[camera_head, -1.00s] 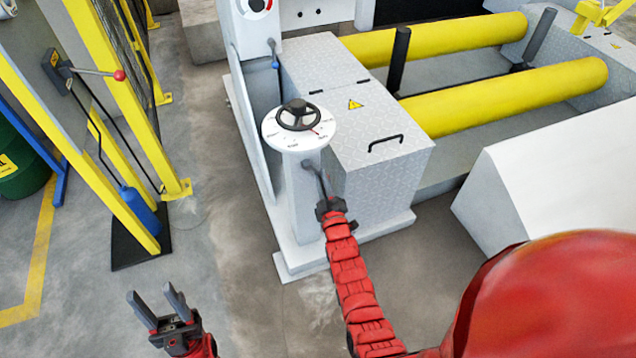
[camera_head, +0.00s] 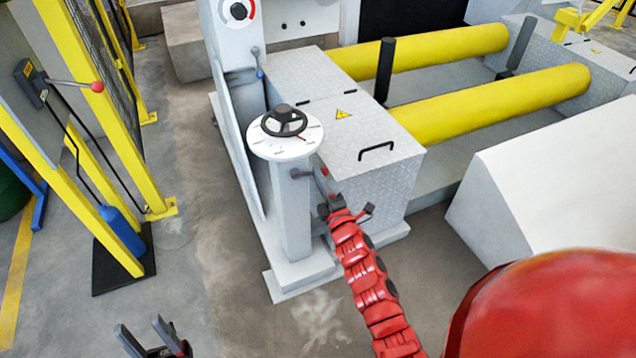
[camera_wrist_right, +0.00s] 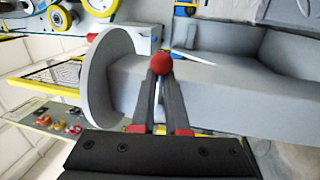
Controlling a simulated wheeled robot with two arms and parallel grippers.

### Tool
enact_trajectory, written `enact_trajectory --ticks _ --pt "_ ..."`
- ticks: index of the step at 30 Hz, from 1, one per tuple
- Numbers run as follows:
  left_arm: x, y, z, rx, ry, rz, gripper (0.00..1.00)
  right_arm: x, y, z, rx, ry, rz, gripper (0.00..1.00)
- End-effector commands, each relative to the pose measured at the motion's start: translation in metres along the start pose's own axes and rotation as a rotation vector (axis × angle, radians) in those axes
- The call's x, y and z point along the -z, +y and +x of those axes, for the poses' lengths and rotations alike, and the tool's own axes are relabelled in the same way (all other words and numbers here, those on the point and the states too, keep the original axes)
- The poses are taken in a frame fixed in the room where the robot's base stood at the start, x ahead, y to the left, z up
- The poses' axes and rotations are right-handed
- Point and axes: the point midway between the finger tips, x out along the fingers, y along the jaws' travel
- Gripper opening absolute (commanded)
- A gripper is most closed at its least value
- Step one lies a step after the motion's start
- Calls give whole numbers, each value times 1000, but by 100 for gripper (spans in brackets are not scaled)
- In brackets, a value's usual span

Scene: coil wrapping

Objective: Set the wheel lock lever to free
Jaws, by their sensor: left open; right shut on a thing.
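The wheel lock lever shows as a red ball knob (camera_wrist_right: 162,63) on a thin rod between my right fingers in the right wrist view. Its small red end (camera_head: 325,171) shows beside the pedestal in the head view. The white pedestal (camera_head: 291,215) carries a round plate with a black handwheel (camera_head: 284,121) on top. My right gripper (camera_wrist_right: 160,80) is shut on the lever, with the knob at the fingertips. It also shows in the head view (camera_head: 323,184), right of the pedestal. My left gripper (camera_head: 142,328) is open and empty at the bottom edge, partly cut off.
A grey tread-plate box (camera_head: 365,140) with a black handle stands right of the pedestal. Yellow rollers (camera_head: 480,105) lie behind it. A yellow fence post (camera_head: 110,110) and another red-knobbed lever (camera_head: 97,87) stand at the left. The floor (camera_head: 200,270) between is clear.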

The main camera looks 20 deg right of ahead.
Motion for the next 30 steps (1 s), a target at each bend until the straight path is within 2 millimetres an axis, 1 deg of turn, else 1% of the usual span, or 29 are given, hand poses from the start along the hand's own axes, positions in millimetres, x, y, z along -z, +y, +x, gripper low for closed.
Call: enact_trajectory --ticks 2,9,21,22,26,27,30 --pt "0 0 -3 0 0 0 50 0 0 0 1 5 -27 0" --pt "-1 0 -5 0 0 0 50 0 3 0 1 13 -69 0" --pt "-1 0 -5 0 0 0 50 0 4 1 0 14 -73 0" --pt "-1 0 -5 0 0 0 50 0 4 1 0 14 -73 16" --pt "-1 0 -5 0 0 0 50 0 4 1 0 14 -73 39" --pt "-1 0 -5 0 0 0 50 0 4 1 0 14 -73 42" --pt "-1 0 -5 0 0 0 50 0 4 1 0 14 -72 42"
